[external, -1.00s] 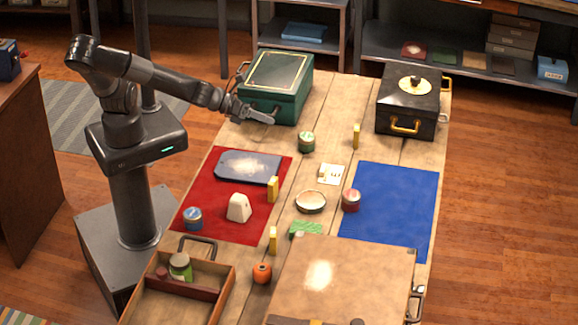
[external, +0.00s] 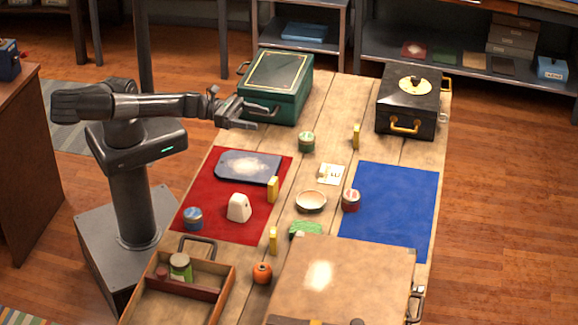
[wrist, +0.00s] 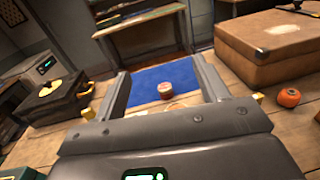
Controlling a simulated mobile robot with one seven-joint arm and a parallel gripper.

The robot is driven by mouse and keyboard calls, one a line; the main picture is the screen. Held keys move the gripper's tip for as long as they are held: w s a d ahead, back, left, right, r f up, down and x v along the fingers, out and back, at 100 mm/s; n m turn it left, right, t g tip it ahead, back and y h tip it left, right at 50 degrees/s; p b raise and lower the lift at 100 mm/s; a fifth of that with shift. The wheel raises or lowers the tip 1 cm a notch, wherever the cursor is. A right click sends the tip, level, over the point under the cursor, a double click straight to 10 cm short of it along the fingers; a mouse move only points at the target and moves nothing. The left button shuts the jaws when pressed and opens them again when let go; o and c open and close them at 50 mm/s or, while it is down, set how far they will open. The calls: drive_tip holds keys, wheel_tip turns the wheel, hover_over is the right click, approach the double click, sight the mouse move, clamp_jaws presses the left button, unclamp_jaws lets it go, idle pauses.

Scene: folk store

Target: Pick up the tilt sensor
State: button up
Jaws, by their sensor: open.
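No thing is plainly marked as the tilt sensor. A small white piece with dark marks (external: 330,174) lies mid-table between the red and blue mats; it may be the sensor, but it is too small to tell. A white wedge-shaped block (external: 239,208) stands on the red mat, and a small green board (external: 305,229) lies near the brown case. My gripper (external: 268,115) is open and empty, above the table by the front of the green box, well apart from these things. In the wrist view my gripper (wrist: 165,82) shows its two fingers spread wide.
The green box (external: 275,85) is close to my gripper. A black box (external: 406,105) stands at the far right. The brown case (external: 345,275) and wooden tray (external: 222,296) fill the near end.

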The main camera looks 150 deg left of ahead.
approach(273, 190)
drive_tip(key=a, duration=0.2)
drive_tip(key=w+a, duration=0.1)
drive_tip(key=a, duration=0.1)
drive_tip(key=shift+w+f, duration=0.1)
drive_tip(key=shift+f, duration=0.1)
drive_tip(key=shift+w+a+f, duration=0.15)
drive_tip(key=shift+w, duration=0.05)
drive_tip(key=shift+x, duration=3.5)
drive_tip(key=shift+c, duration=0.6)
drive_tip(key=c, duration=1)
drive_tip(key=shift+o, duration=0.2)
